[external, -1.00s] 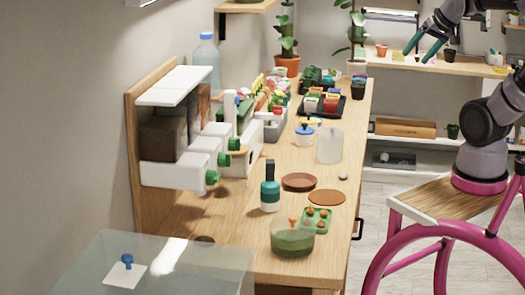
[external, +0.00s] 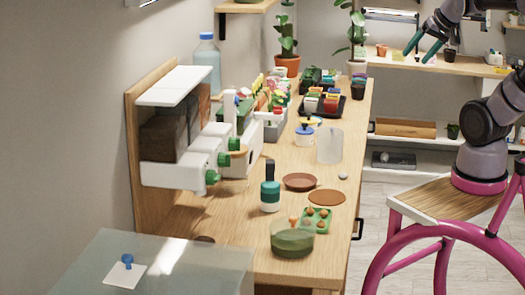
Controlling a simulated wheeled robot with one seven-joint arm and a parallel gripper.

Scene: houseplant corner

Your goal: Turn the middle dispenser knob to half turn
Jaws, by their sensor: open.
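The dispenser (external: 178,174) is a white unit with dark-filled bins, mounted on a wooden back panel at the left of the bench. Its green knobs stick out to the right in a row: a near knob (external: 211,178), the middle knob (external: 223,159) and a far knob (external: 235,144). The knobs are too small to read their turn angle. My gripper (external: 421,53) has green fingers spread apart and empty. It is at the top right, well away from the dispenser and touching nothing.
On the wooden bench (external: 250,235) stand a teal bottle (external: 270,196), a brown saucer (external: 300,182), a green bowl (external: 292,242) and a translucent jug (external: 329,145). A glassy box (external: 190,262) fills the near left. A black seedling tray (external: 322,106) and plants stand farther back.

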